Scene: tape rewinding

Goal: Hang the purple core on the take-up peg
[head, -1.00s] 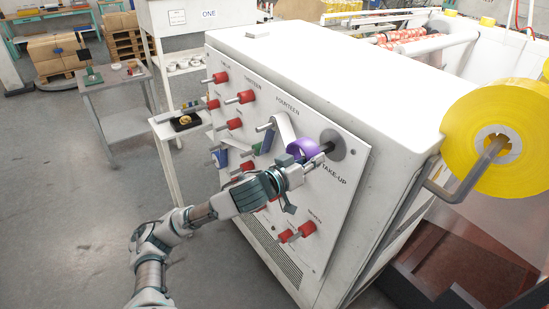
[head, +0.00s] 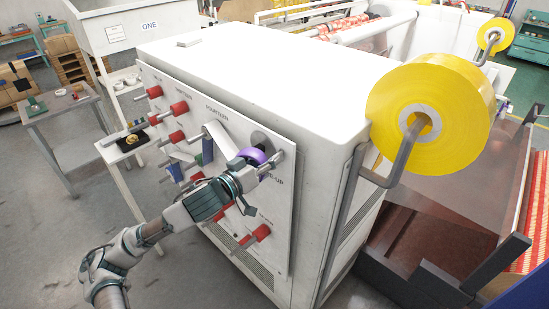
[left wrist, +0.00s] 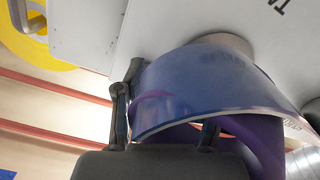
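The purple core (head: 251,155) is in front of the dark round disc of the take-up peg (head: 264,140) on the white panel. My left gripper (head: 256,170) is at the core, with its fingers on the core's wall. In the left wrist view the core (left wrist: 205,85) fills the middle, with a finger of the gripper (left wrist: 165,120) at its left edge and the other partly hidden by the wall. The round disc shows just behind the core. The peg's shaft is mostly hidden, so I cannot tell whether it passes through the core. My right gripper is not in view.
Several red-collared pegs (head: 179,108) stick out of the panel left of and below the core. A white strip (head: 219,138) and a blue core (head: 208,150) are close on the left. A large yellow roll (head: 430,105) hangs on a bent bar at the right.

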